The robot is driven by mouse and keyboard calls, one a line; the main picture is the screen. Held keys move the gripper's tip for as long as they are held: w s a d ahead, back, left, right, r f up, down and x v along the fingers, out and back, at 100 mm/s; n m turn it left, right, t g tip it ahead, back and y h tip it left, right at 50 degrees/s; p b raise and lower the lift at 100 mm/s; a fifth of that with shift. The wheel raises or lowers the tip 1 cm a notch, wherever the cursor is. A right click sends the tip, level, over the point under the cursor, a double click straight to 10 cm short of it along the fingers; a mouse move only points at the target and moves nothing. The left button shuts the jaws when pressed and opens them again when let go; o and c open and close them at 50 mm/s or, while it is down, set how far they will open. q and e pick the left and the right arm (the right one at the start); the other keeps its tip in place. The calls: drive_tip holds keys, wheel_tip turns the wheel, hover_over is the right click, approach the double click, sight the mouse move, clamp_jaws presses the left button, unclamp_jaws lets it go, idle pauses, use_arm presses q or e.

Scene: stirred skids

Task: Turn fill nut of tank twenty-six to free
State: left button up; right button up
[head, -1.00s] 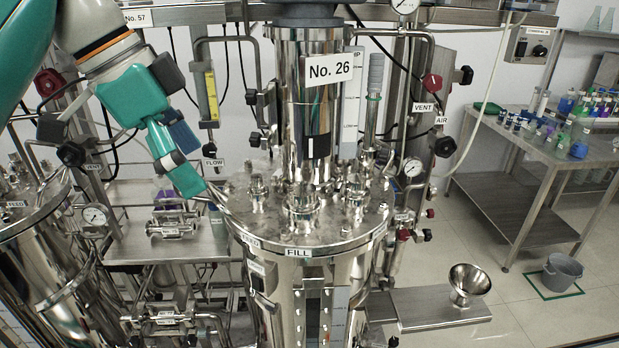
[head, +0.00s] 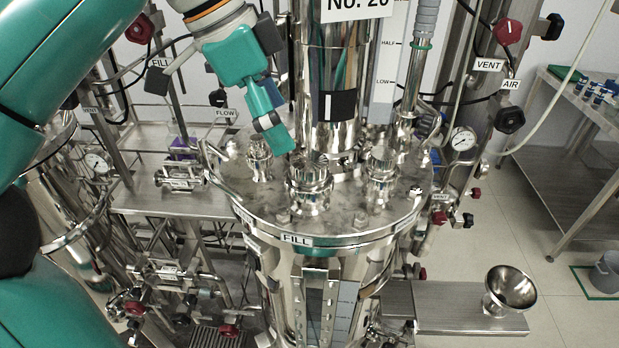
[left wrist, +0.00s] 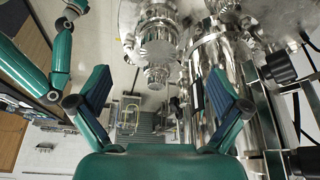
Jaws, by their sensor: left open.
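Tank twenty-six (head: 345,228) stands upright in the middle of the head view, its name plate (head: 355,8) cut by the top edge. A FILL label (head: 297,239) is on the front rim of its lid. The shiny fill nut (head: 309,182) sits on the fitting just behind that label. My left gripper (head: 277,142) hangs over the lid, above and left of the fill nut and apart from it. In the left wrist view its two fingers (left wrist: 158,88) are spread with nothing between them. Metal fittings (left wrist: 158,45) show beyond them. My right gripper is not seen.
Other fittings (head: 381,172) crowd the lid, and the tall column (head: 328,60) rises behind. VENT and AIR valves (head: 507,32) are at right. A metal funnel (head: 510,288) stands on a side shelf (head: 440,305). Another tank (head: 60,190) is at left.

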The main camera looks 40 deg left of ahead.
sight(301, 160)
use_arm(q)
drive_tip(key=b+x, duration=0.1)
drive_tip(key=x, duration=0.8)
drive_tip(key=shift+d+f, duration=0.1)
drive_tip(key=shift+f, duration=0.15)
drive_tip(key=shift+c, duration=0.2)
